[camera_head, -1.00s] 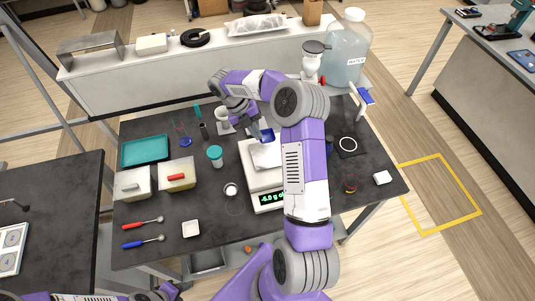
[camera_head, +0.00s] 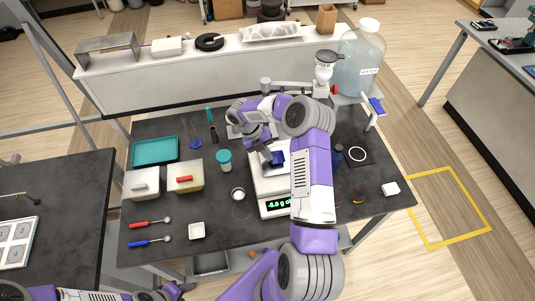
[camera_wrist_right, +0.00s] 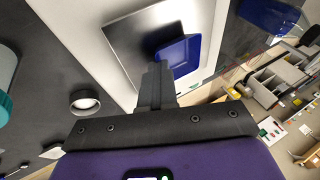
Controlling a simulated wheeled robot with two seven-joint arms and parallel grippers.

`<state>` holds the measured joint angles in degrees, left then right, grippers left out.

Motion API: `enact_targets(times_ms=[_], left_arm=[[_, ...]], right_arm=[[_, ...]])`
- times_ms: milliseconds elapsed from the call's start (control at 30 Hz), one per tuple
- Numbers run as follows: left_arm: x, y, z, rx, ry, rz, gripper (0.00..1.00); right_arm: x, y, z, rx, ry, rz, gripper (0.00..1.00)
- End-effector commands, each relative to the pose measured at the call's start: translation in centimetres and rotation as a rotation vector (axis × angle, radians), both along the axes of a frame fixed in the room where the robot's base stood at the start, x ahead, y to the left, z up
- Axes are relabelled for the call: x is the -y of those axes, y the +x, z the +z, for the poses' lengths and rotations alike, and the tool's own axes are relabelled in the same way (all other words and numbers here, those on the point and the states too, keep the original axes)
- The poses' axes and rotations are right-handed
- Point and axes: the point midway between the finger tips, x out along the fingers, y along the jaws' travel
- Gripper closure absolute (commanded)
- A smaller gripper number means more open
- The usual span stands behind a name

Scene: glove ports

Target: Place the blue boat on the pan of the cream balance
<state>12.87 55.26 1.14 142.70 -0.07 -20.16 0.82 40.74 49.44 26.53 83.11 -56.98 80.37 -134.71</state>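The cream balance (camera_head: 258,186) stands on the dark table, its display lit green. Its square metal pan (camera_wrist_right: 135,35) shows in the wrist view. The blue boat (camera_head: 277,158) is over the pan, and it also shows in the wrist view (camera_wrist_right: 181,54). My right gripper (camera_head: 266,156) is at the boat's edge; its fingers (camera_wrist_right: 160,82) look closed on the rim. I cannot tell whether the boat touches the pan. Part of the balance is hidden behind my right arm. My left gripper (camera_head: 172,291) is at the bottom left, its fingers unclear.
Left of the balance are a teal-lidded jar (camera_head: 224,160), a small round cup (camera_head: 238,194), a white dish (camera_head: 197,230), two lidded boxes (camera_head: 185,177) and a teal tray (camera_head: 155,151). A large water jug (camera_head: 362,55) stands at the back right.

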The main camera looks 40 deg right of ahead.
Motion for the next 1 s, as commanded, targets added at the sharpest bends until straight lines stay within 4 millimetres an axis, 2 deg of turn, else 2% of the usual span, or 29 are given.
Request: enact_targets(times_ms=[200,367,833,1000], left_arm=[[0.0,0.0,-0.2,0.000,0.000,0.000,0.57],[0.0,0.0,-0.2,0.000,0.000,0.000,0.57],[0.0,0.0,-0.2,0.000,0.000,0.000,0.57],[0.0,0.0,-0.1,0.000,0.000,0.000,0.57]], right_arm=[[0.0,0.0,-0.4,-0.001,0.000,0.000,0.98],[0.0,0.0,-0.4,-0.001,0.001,0.000,0.76],[-0.2,0.1,-0.4,0.001,0.005,0.002,0.76],[-0.3,0.5,0.6,0.003,0.003,0.004,0.76]])
